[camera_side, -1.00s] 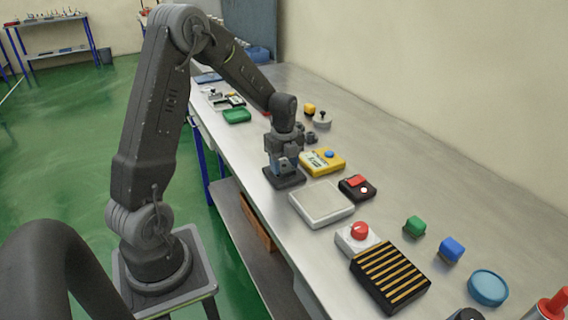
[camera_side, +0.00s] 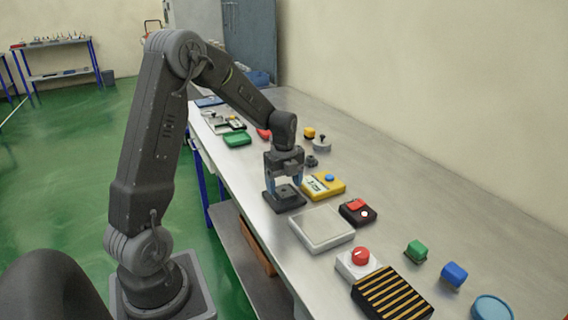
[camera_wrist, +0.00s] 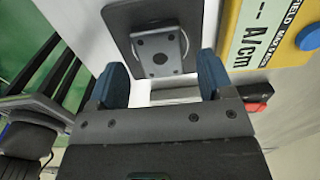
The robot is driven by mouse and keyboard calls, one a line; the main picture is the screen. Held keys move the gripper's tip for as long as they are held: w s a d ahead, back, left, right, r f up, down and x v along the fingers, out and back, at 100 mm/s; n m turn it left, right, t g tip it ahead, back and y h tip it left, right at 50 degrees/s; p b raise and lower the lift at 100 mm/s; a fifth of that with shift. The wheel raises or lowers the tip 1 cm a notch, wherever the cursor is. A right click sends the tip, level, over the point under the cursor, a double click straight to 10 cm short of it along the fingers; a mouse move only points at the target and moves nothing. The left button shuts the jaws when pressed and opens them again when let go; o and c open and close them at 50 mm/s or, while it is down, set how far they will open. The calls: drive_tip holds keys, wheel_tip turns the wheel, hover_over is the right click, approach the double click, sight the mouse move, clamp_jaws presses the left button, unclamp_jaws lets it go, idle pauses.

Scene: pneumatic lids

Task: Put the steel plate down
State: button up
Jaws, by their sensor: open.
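The steel plate (camera_wrist: 160,57) is a small grey square with holes. It lies on a dark square base (camera_wrist: 118,20) with rounded corners, over a pale round area. In the side view the plate (camera_side: 287,192) shows as a small grey patch on the dark base (camera_side: 286,204). My gripper (camera_side: 285,183) is above the base, pointing down. Its two blue fingers are spread, and nothing is held between them. In the wrist view my gripper (camera_wrist: 163,78) has a finger on each side of the plate's near edge, with gaps. The exact height above the plate cannot be told.
A yellow field meter (camera_side: 324,187) stands close right of the base; it also shows in the wrist view (camera_wrist: 250,40). A black box with a red switch (camera_side: 357,211) and a red-button box (camera_side: 358,262) are nearer.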

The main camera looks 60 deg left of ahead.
sight(284, 190)
wheel_tip(284, 190, up, 10)
drive_tip(key=s+d+r+n+t, duration=0.1)
drive_tip(key=s+d+r+n, duration=0.25)
drive_tip(key=d, duration=0.35)
drive_tip(key=s+d+r+n+t, duration=0.2)
drive_tip(key=s+d+r+n, duration=0.1)
drive_tip(key=d+n, duration=0.25)
drive_tip(key=s+d+n+t, duration=0.2)
drive_tip(key=s+d+n, duration=0.7)
drive_tip(key=s, duration=0.1)
drive_tip(key=shift+f+t, duration=0.3)
